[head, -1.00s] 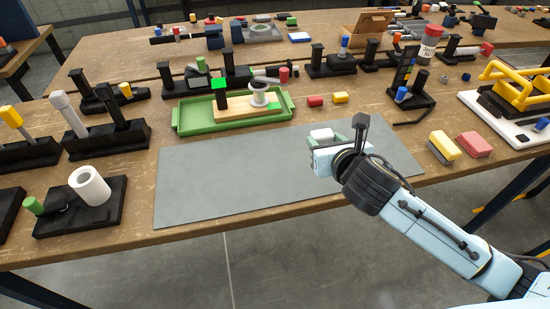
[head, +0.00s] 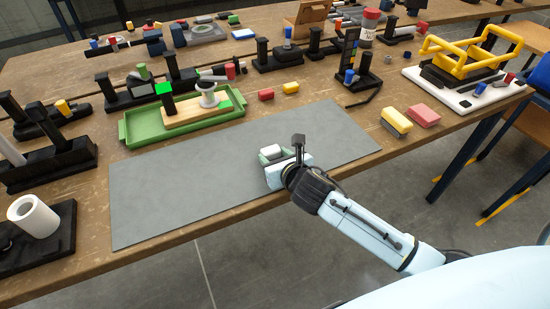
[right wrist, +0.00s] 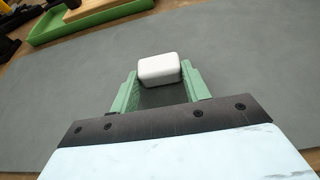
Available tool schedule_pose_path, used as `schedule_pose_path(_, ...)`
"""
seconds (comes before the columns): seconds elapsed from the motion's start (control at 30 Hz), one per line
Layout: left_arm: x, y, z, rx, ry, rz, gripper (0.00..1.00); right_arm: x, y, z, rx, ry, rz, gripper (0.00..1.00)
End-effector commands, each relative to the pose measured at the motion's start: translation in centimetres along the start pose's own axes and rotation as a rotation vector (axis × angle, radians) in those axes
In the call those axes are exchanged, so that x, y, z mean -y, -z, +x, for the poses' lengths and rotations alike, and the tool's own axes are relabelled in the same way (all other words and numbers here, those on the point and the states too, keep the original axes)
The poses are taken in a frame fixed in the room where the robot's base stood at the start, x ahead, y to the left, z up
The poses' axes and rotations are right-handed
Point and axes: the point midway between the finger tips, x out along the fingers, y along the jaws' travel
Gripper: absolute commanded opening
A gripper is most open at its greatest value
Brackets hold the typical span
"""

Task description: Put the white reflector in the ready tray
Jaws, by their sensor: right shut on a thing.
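The white reflector (head: 271,152) is a small white rounded block. My right gripper (head: 272,158) is shut on it, over the grey mat near the table's front edge. In the right wrist view the reflector (right wrist: 160,70) sits between the green fingertips (right wrist: 158,82). I cannot tell exactly how high it is above the mat. A green tray (head: 135,144) stands behind the mat to the left, holding a wooden board with a black post and a white round part; I see no label marking it as the ready tray. My left gripper is out of view.
The grey mat (head: 190,190) is otherwise bare. Black stands line the left and back. Yellow and pink sponge-like blocks (head: 396,122) and a yellow-framed fixture (head: 470,60) are at the right.

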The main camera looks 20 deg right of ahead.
Motion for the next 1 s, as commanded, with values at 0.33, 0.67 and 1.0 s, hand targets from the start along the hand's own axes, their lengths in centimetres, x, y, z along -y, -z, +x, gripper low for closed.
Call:
schedule_pose_path(0.33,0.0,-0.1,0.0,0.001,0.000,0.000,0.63,0.0,0.2,0.1,0.001,0.000,0.000,0.49)
schedule_pose_path(0.67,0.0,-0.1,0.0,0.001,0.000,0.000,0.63,0.0,0.1,0.1,0.001,0.000,0.000,0.68)
schedule_pose_path(1.0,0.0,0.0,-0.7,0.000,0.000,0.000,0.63,0.0,-0.2,-2.5,-0.001,-0.002,-0.001,0.68)
